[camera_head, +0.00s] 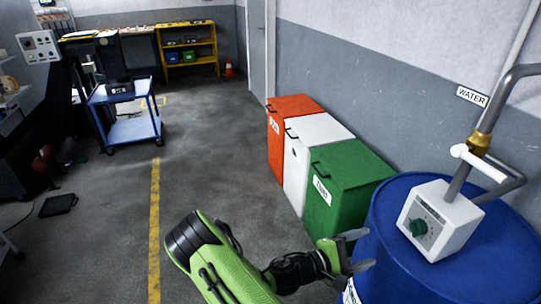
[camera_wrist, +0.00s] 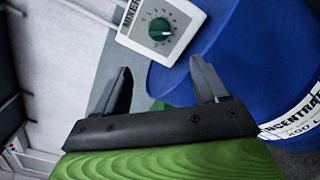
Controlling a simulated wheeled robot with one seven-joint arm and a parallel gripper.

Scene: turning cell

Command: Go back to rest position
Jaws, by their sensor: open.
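My gripper (camera_head: 358,250) is open and empty, at the end of my green arm in the lower middle of the head view. In the wrist view, my gripper's two dark fingers (camera_wrist: 160,84) stand well apart with nothing between them. The gripper is just left of a large blue drum (camera_head: 390,222), which also shows in the wrist view (camera_wrist: 250,60). A white mixer box (camera_head: 440,220) with a green knob (camera_head: 418,228) sits on the drum's top. The knob shows beyond the fingers in the wrist view (camera_wrist: 160,29), apart from them.
Green (camera_head: 345,190), white (camera_head: 312,150) and red (camera_head: 290,120) bins line the right wall behind the gripper. A metal pipe (camera_head: 478,140) rises from the drum. A blue cart (camera_head: 125,110) stands far left. The floor (camera_head: 110,215) beside the yellow line (camera_head: 155,230) is mostly clear.

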